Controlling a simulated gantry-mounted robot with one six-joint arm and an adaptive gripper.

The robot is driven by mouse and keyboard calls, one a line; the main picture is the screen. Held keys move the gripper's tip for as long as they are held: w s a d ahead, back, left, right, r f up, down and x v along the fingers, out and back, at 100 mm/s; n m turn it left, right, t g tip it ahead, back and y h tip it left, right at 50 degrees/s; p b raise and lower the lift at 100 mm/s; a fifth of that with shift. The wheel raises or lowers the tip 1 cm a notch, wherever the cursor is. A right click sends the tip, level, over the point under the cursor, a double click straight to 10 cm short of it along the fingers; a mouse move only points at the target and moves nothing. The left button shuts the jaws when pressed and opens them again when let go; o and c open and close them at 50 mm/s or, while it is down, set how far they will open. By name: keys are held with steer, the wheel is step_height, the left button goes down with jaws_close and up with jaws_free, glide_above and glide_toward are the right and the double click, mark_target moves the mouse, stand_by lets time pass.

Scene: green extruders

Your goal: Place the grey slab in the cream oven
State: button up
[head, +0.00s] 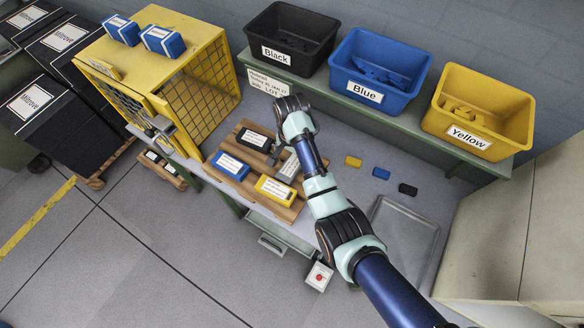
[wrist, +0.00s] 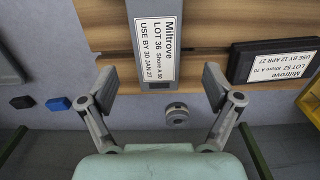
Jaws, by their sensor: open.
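The grey slab (head: 288,168) lies on a slatted wooden board beside the black slab. In the wrist view the grey slab (wrist: 154,78) carries a white Miltrove label, and its near end lies ahead of and between my fingers. My gripper (wrist: 158,88) is open with its two fingers apart and nothing between the pads. In the head view my gripper (head: 276,153) is small and partly hidden by my arm, near the grey slab. A large cream cabinet (head: 490,215) stands at the right edge; no opening shows, so I cannot tell whether it is the oven.
The wooden board (head: 222,182) also holds a black slab (head: 255,139), a blue slab (head: 229,166) and a yellow slab (head: 275,190). A yellow mesh cage (head: 205,90) stands left. Several small blocks and a grey tray (head: 412,222) lie right. Three bins line the back shelf.

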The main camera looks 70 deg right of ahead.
mark_target(292, 166)
step_height(292, 166, down, 5)
steer(key=shift+s+a+f+b, duration=0.1)
steer(key=shift+a+f+b, duration=0.1)
steer(key=shift+b, duration=0.4)
steer(key=shift+c, duration=0.2)
steer(key=shift+r, duration=0.1)
steer(key=c, duration=1.6)
steer(key=shift+o, duration=0.2)
step_height(292, 166, up, 20)
steer(key=p, duration=1)
